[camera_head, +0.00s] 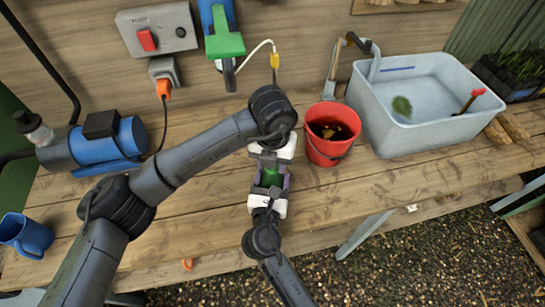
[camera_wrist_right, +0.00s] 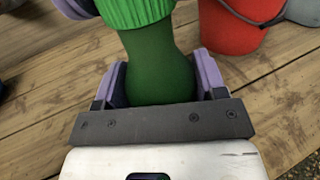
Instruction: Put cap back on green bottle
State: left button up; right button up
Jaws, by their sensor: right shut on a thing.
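The green bottle (camera_wrist_right: 158,70) stands between the purple fingers of my right gripper (camera_wrist_right: 160,85), which is shut on its body. In the head view the bottle (camera_head: 268,176) is mostly covered by the two grippers. A brighter green ribbed cap (camera_wrist_right: 138,10) is at the top of the bottle in the right wrist view, cut off by the frame edge; I cannot tell whether it is seated. My left gripper (camera_head: 271,160) comes from above, close over the bottle. One purple finger of it shows beside the cap; its grip is hidden.
A red bucket (camera_head: 331,132) stands close to the right of the grippers. A grey-blue basin (camera_head: 440,125) is farther right. A blue pump (camera_head: 118,140) and a blue mug (camera_head: 27,235) are at the left. The bench's front right (camera_head: 420,180) is clear.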

pick_arm(q)
jog(key=shift+f, duration=0.55)
dwell(0.6)
